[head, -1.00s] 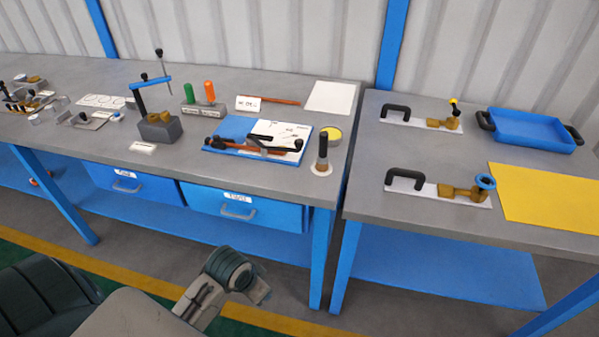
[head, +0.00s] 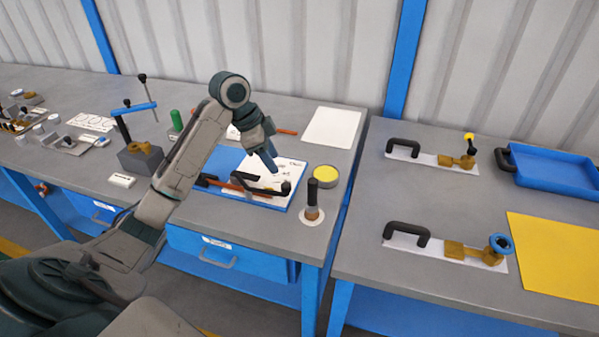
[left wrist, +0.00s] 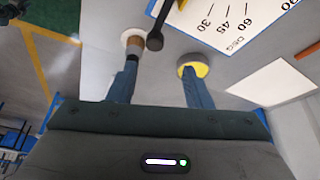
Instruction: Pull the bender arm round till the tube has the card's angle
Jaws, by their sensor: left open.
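The bender sits on a blue board (head: 228,160) on the left bench. A white angle sheet (head: 297,175) lies on it; in the left wrist view the sheet (left wrist: 235,22) reads 30, 45 and 60 DEG. An orange-brown tube (head: 252,192) and the black bender arm (head: 285,189) show on the board, partly hidden by my left arm. My left gripper (head: 273,168) is above the board, open and empty. In its wrist view the arm's black knob (left wrist: 154,42) lies beyond and between the open fingers (left wrist: 162,83), apart from them. A small white card (head: 233,132) is half hidden, unreadable.
A dark-handled upright tool (head: 312,195) on a white disc and a yellow-topped round tin (head: 325,176) stand right of the board. A vise-like block (head: 140,158) with a blue lever is left. The right bench holds handled plates and a blue tray (head: 545,172).

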